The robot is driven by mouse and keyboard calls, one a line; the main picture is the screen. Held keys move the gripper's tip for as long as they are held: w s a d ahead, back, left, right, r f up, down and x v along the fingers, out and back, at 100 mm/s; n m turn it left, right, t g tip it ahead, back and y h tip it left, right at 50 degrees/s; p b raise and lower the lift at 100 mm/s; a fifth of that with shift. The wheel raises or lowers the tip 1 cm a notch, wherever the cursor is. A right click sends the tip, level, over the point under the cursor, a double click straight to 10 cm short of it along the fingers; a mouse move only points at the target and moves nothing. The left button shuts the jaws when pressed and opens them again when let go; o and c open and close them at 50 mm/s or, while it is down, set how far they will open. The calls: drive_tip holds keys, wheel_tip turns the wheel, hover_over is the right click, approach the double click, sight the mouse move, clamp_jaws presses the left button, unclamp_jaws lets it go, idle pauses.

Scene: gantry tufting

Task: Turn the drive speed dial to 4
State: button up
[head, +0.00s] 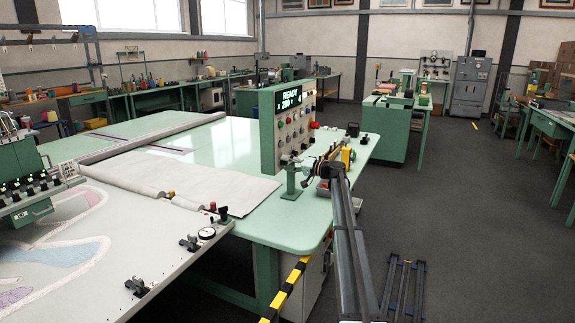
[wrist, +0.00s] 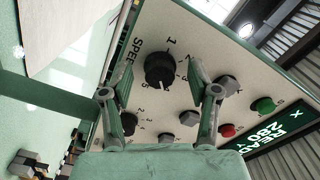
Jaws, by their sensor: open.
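The control panel (head: 267,135) stands on the pale green table and has a lit display reading READY and a number that looks like 280. In the wrist view the panel face (wrist: 215,45) is tilted, with the large black speed dial (wrist: 159,70) beside printed SPEED lettering and numbers, a 1 among them. I cannot tell which number the dial's mark points at. My gripper (wrist: 160,78) is open, its two fingers to either side of the dial in that view, with no clear contact. In the head view my gripper (head: 334,160) is close to the panel's right side, small and partly hidden.
A smaller black knob (wrist: 127,122), grey knobs (wrist: 189,118), a red button (wrist: 228,130) and a green button (wrist: 263,104) sit close by on the panel. A small green stand (head: 291,180) is in front of the panel.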

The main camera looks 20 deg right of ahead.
drive_tip(key=v, duration=1.1)
drive_tip(key=shift+s+d, duration=0.25)
drive_tip(key=shift+d, duration=0.05)
